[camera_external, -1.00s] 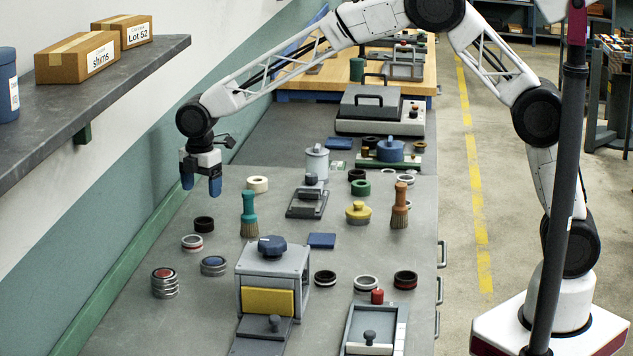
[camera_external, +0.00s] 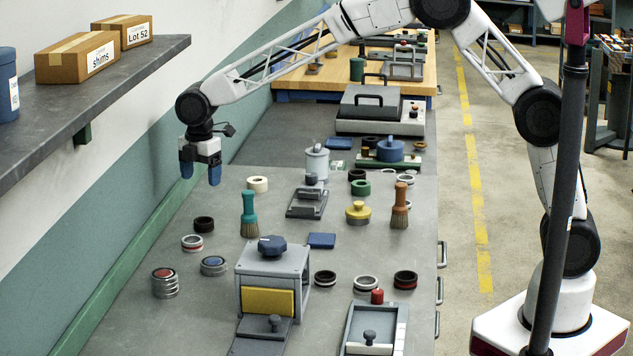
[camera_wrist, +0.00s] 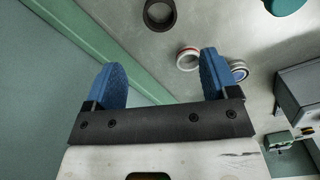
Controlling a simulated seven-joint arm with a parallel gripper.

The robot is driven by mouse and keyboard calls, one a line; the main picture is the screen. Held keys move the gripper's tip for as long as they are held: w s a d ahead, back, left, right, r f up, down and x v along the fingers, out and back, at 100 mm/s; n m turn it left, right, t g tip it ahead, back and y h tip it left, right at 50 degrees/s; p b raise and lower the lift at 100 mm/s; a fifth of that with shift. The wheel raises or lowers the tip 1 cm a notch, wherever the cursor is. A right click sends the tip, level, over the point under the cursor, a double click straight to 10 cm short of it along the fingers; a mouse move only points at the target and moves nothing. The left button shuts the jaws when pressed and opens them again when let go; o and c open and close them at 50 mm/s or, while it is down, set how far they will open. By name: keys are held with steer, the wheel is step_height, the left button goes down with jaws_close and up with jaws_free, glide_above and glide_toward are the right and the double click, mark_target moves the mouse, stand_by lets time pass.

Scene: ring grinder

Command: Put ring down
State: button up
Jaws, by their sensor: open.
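My gripper (camera_external: 200,176) is open and empty, its blue fingers pointing down above the left edge of the bench. In the wrist view its blue fingertips (camera_wrist: 163,75) stand wide apart with nothing between them. A black ring (camera_external: 204,224) lies flat on the bench below the gripper; it also shows in the wrist view (camera_wrist: 148,15). A silver ring with a red band (camera_external: 192,243) lies nearer the camera, and it shows beside the right finger in the wrist view (camera_wrist: 187,52). I cannot tell which ring the task means.
A teal-handled brush (camera_external: 249,213) stands right of the gripper. A shelf with boxes (camera_external: 76,58) is at left.

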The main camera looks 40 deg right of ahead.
stand_by(0.3)
steer(key=s+d+r+m, duration=0.1)
steer(key=d+r+m, duration=0.25)
steer(key=d, duration=0.65)
steer(key=s+d+r+m+t, duration=0.15)
steer(key=d+r, duration=0.35)
steer(key=d, duration=0.5)
steer(key=s+d+r+m+g, duration=0.1)
steer(key=s+d+r+m, duration=0.3)
steer(key=d, duration=0.6)
steer(key=s+d+r+m+t, duration=0.15)
steer(key=s+d, duration=0.25)
steer(key=d, duration=0.4)
steer(key=s+d+r+m, duration=0.2)
steer(key=s+d+m, duration=0.1)
steer(key=d, duration=0.4)
steer(key=s+d+f+m, duration=0.2)
steer(key=s+d+m, duration=0.2)
steer(key=s+d, duration=0.5)
steer(key=s+d+f+m, duration=0.3)
steer(key=s+d+m, duration=0.2)
steer(key=s, duration=1)
steer(key=d, duration=0.3)
steer(key=shift+d+t, duration=0.3)
steer(key=shift+d, duration=0.05)
